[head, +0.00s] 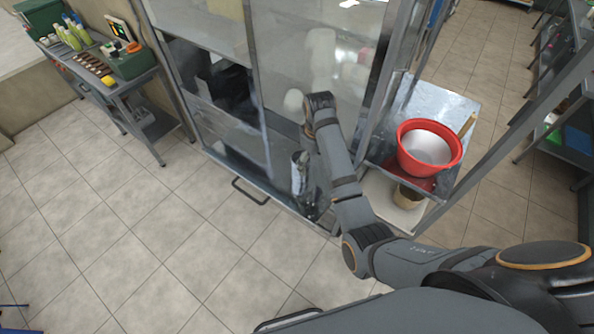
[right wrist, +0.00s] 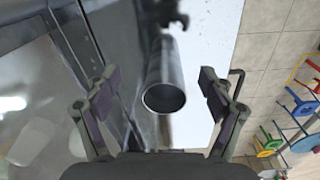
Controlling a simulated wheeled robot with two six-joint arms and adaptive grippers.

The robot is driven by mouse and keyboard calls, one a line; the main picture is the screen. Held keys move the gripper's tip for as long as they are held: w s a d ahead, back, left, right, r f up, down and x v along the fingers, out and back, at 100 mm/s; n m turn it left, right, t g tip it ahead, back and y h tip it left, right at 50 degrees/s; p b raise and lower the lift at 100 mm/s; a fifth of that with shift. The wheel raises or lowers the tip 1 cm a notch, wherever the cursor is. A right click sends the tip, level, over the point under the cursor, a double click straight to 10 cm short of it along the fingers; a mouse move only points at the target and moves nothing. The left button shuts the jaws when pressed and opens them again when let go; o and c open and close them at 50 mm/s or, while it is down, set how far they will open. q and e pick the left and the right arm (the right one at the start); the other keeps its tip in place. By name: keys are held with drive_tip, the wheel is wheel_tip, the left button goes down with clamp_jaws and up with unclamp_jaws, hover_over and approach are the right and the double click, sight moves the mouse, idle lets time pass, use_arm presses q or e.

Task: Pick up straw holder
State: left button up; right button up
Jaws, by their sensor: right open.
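A grey metal tube with an open round end (right wrist: 164,92), which looks like the straw holder, is between the fingers of my right gripper (right wrist: 159,80) in the right wrist view. The fingers are open, one on each side, with gaps to the tube. A shiny upright metal cylinder (head: 299,173), apparently the same thing, shows in the head view beside my right forearm, at the front of the glass cabinet. My left gripper is not in view.
The glass-and-metal cabinet (head: 222,110) stands close to my right arm, with a handle (head: 250,192) low in front. A red bowl (head: 429,148) sits on a metal shelf to the right. A side table (head: 110,80) is at the left. The tiled floor in front is clear.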

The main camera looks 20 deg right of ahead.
drive_tip(key=w+a+r+n, duration=0.2)
drive_tip(key=w+a+r, duration=0.2)
drive_tip(key=r, duration=0.3)
drive_tip(key=shift+g, duration=0.3)
drive_tip(key=f, duration=0.3)
drive_tip(key=f+p, duration=0.1)
drive_tip(key=f, duration=0.3)
drive_tip(key=d+f, duration=0.1)
drive_tip(key=f, duration=0.2)
drive_tip(key=shift+s+d+f, duration=0.1)
drive_tip(key=shift+s+f, duration=0.05)
drive_tip(key=shift+f, duration=0.15)
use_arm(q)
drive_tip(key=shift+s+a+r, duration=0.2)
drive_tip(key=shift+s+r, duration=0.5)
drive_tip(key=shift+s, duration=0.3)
use_arm(e)
clamp_jaws()
